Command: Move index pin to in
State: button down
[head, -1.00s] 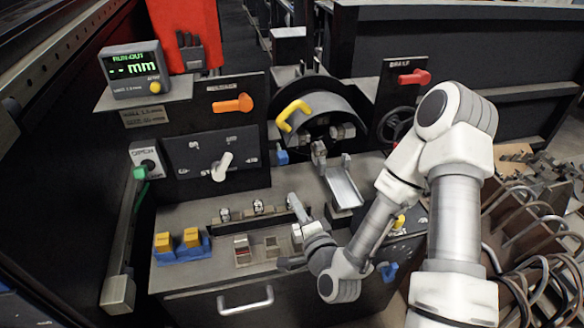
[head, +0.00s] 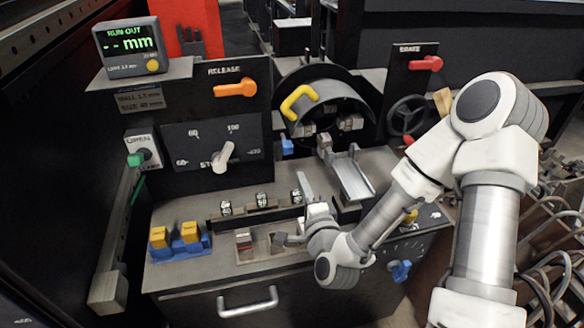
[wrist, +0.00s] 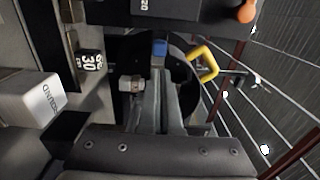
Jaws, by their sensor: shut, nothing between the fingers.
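I take the small blue block (head: 287,146) left of the chuck, below the yellow handle, to be the index pin, but no label confirms it. It also shows in the wrist view (wrist: 160,47), straight ahead of the fingertips. My gripper (head: 302,176) is in front of and below it, past the row of small numbered blocks. In the wrist view my gripper (wrist: 160,76) has its two long grey fingers together with nothing between them. A gap to the blue block seems to remain; contact cannot be told. The pin's in or out position cannot be read.
A grey metal chute (head: 350,178) stands right of my gripper. Numbered blocks (head: 262,200) line the ledge at left. An orange release lever (head: 235,90) and a dial (head: 222,157) are on the panels.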

aim_at(289, 150)
jog(key=b, duration=0.2)
jog(key=shift+w+a+f+b, duration=0.15)
jog(key=shift+w+f+b, duration=0.15)
jog(key=shift+b, duration=0.1)
jog(key=x, duration=0.9)
jog(key=shift+r, duration=0.25)
jog(key=shift+b+x, duration=0.55)
jog(key=shift+x, duration=0.65)
jog(key=shift+w+a, duration=0.1)
jog(key=shift+w, duration=0.1)
jog(key=shift+r, duration=0.15)
